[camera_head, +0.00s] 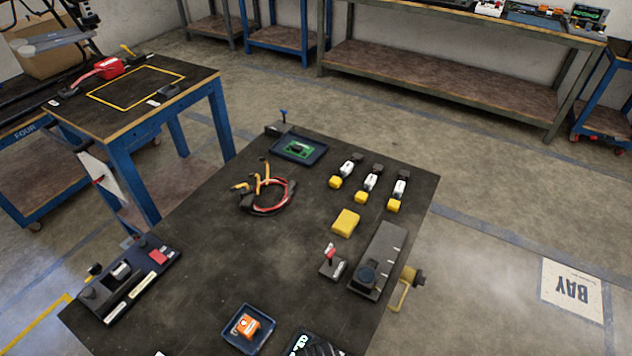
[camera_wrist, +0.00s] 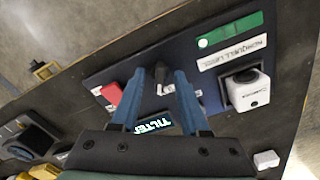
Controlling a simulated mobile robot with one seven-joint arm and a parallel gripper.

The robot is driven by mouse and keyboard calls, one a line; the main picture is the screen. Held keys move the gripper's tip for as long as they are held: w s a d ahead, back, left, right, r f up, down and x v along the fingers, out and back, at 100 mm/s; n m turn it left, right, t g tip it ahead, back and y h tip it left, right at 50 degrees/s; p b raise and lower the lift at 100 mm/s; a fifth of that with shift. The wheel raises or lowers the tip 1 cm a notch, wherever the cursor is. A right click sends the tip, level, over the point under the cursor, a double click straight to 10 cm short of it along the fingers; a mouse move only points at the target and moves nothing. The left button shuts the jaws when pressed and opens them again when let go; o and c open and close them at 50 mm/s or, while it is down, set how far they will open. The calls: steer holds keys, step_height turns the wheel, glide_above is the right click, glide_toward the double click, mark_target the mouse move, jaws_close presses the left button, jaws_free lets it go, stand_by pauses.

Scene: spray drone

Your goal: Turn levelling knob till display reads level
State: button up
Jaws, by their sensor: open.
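In the wrist view a dark blue panel (camera_wrist: 205,75) lies on the black table. A small black knob (camera_wrist: 160,72) stands on it. My gripper (camera_wrist: 160,77) is open, its two blue fingers on either side of the knob, with gaps showing in this view; whether a finger touches it I cannot tell. The display (camera_wrist: 155,122) shows pale green letters that read as tilted, partly hidden by the gripper. A white label (camera_wrist: 232,52) and a green strip (camera_wrist: 230,31) lie on the panel's far side. The head view does not show my gripper clearly.
On the panel are a white camera-like box (camera_wrist: 248,89) and a red part (camera_wrist: 110,92). A yellow bracket (camera_head: 403,291) sticks out past the table edge. A blue tray (camera_head: 248,329) holds an orange block.

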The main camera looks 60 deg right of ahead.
jaws_close()
steer(key=shift+r+m, duration=0.1)
steer(key=shift+m, duration=0.2)
steer(key=shift+m+p, duration=0.8)
steer(key=shift+m, duration=0.1)
steer(key=shift+m+p, duration=0.65)
steer(key=shift+m, duration=1.25)
jaws_free()
